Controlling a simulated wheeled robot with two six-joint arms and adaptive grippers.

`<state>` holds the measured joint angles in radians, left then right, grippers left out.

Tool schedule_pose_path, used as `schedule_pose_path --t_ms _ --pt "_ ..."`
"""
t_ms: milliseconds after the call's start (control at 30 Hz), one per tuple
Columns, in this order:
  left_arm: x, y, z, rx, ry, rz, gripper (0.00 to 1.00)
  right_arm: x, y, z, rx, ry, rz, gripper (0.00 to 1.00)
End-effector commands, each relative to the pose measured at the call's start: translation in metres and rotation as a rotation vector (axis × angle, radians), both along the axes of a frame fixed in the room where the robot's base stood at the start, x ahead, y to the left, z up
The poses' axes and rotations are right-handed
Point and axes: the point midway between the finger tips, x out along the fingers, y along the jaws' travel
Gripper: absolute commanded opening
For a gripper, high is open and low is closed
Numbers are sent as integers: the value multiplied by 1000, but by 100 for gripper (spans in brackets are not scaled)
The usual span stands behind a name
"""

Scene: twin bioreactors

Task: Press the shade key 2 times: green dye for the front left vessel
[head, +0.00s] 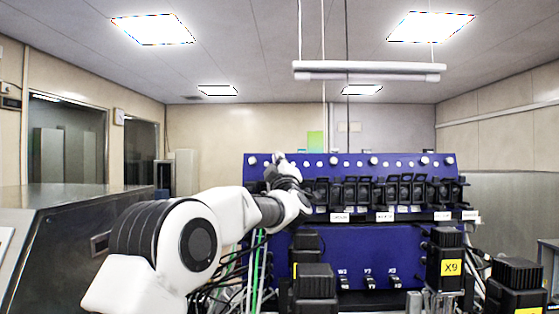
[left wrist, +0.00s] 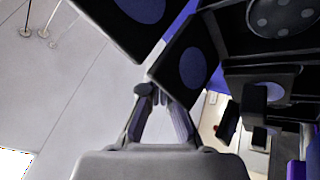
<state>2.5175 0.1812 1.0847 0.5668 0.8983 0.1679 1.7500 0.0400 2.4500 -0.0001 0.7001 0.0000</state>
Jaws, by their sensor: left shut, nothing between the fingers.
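My left arm reaches in from the left in the head view, and its gripper (head: 281,165) is at the upper left part of the blue panel (head: 350,247). In the left wrist view the left gripper (left wrist: 150,92) is shut and empty. Its fingertips are close to a black block with a blue round face (left wrist: 193,68); I cannot tell whether they touch. I cannot make out which part is the shade key. No vessel or green dye can be made out. My right gripper is not in view.
A row of black pump-like units (head: 405,190) runs along the panel right of my left gripper. Black boxes stand in front, one labelled X9 (head: 447,262). Cables and tubes hang below my arm. A steel cabinet (head: 75,240) stands at the left.

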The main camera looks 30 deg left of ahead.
Motion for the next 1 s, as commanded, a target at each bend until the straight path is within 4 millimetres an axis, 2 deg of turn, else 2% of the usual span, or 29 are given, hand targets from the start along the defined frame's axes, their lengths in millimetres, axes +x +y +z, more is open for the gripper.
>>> schedule_pose_path --t_ms 500,700,1000 --pt "13 8 -4 0 1 1 0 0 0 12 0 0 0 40" --pt "12 8 -5 0 1 1 0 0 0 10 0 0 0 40" --pt "-9 -6 -2 1 0 0 0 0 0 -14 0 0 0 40"
